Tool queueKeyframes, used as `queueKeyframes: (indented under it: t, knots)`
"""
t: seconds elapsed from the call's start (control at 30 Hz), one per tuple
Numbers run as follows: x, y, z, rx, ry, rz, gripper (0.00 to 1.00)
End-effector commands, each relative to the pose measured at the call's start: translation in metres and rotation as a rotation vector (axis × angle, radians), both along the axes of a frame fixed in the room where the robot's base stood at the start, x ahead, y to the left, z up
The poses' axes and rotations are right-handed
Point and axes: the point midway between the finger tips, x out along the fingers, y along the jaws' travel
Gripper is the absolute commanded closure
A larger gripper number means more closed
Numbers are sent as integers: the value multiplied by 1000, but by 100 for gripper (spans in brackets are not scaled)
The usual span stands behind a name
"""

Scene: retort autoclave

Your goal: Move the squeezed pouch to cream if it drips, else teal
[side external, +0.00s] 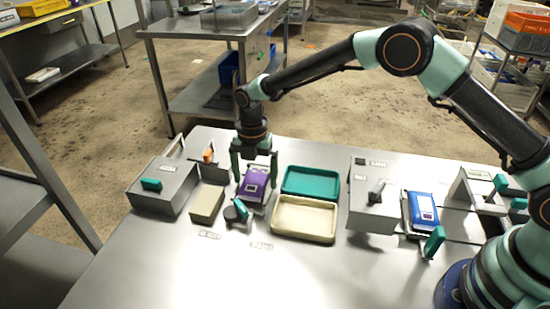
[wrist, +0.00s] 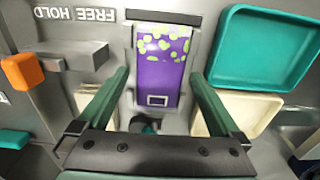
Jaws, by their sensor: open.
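A purple pouch (side external: 257,182) lies on a grey holder left of the trays; the wrist view shows it purple with yellow-green spots and a small pale label (wrist: 158,88). My gripper (side external: 254,176) is open above the pouch, its fingers either side; in the wrist view the pouch lies between the fingers (wrist: 160,78). Holding cannot be seen. The teal tray (side external: 311,173) is right of the pouch, at the back, and looks empty. The cream tray (side external: 304,232) is in front of it and looks empty. No drip shows; the pouch's underside is hidden.
A blue pouch (side external: 424,205) sits in a fixture at right. A grey box with a teal handle (side external: 151,184), a beige block (side external: 207,203) and an orange piece (side external: 209,154) are left of the purple pouch. A dark knob with teal lever (side external: 238,211) stands before it. The table front is clear.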

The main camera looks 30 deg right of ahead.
Motion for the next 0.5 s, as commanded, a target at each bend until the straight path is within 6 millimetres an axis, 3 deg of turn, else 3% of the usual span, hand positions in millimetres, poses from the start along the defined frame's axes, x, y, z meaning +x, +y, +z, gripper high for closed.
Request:
queueKeyframes:
  t: [0.23,0.27,0.4,0.5]
  knots:
    - [0,0,-2,1,-2,0,0]
    - [0,0,-2,1,-2,0,8]
    - [0,0,-2,0,-1,0,61]
    - [0,0,-1,1,-2,0,94]
